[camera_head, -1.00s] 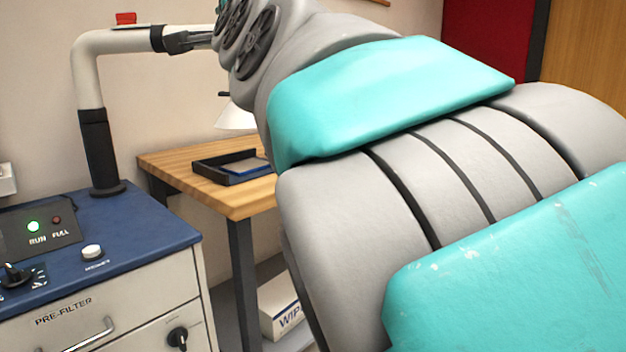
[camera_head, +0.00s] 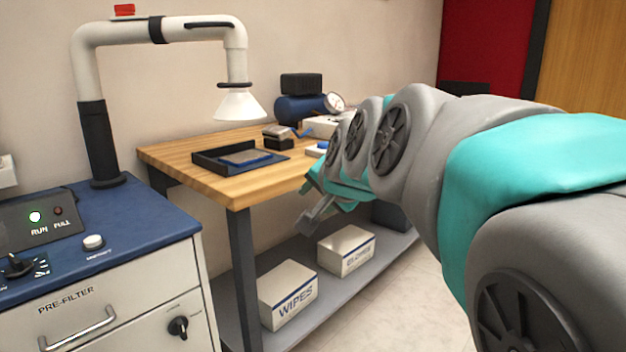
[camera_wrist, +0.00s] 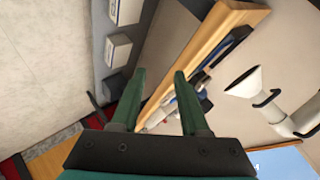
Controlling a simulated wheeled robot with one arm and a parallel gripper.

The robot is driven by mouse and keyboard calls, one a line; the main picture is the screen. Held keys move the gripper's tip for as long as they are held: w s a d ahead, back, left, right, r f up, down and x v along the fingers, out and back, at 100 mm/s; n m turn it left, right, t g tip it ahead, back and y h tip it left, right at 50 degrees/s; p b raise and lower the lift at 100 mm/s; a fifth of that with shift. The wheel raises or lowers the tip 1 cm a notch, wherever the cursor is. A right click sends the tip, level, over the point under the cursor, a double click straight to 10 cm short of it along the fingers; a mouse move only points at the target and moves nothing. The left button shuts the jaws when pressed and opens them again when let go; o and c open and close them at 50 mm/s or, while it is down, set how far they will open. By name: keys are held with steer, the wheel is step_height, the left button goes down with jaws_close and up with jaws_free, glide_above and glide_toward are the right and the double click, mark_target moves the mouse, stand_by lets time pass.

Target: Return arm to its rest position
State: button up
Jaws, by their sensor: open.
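My gripper (camera_wrist: 158,88) is open and empty in the wrist view, its two green fingers apart with nothing between them. In the head view my arm reaches in from the right and my gripper (camera_head: 312,212) hangs in front of the wooden table's (camera_head: 242,195) edge, partly hidden by the arm. The table also shows tilted in the wrist view (camera_wrist: 212,45).
A black tray with a blue-edged plate (camera_head: 212,168) lies on the table, under a white extraction hood (camera_head: 240,106). Boxes marked WIPES (camera_head: 288,293) and GLOVES (camera_head: 346,250) sit on the lower shelf. A blue-topped filter cabinet (camera_head: 130,225) stands at left.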

steer(key=s+d+f+n+g+h, duration=0.1)
steer(key=s+d+f+n+g, duration=0.2)
steer(key=s+f, duration=0.5)
steer(key=s+d+f+g+h, duration=0.1)
steer(key=s+d+f+g, duration=0.2)
steer(key=s+d+f, duration=0.5)
steer(key=s+d+f+n+g, duration=0.1)
steer(key=s+f+n+g, duration=0.1)
steer(key=s+f, duration=0.4)
steer(key=s+d+f+n+g+h, duration=0.1)
steer(key=s+f+g, duration=0.3)
steer(key=s, duration=0.8)
steer(key=shift+d+f+n+h, duration=0.3)
steer(key=shift+d+f+n, duration=0.3)
steer(key=shift+d+f, duration=0.2)
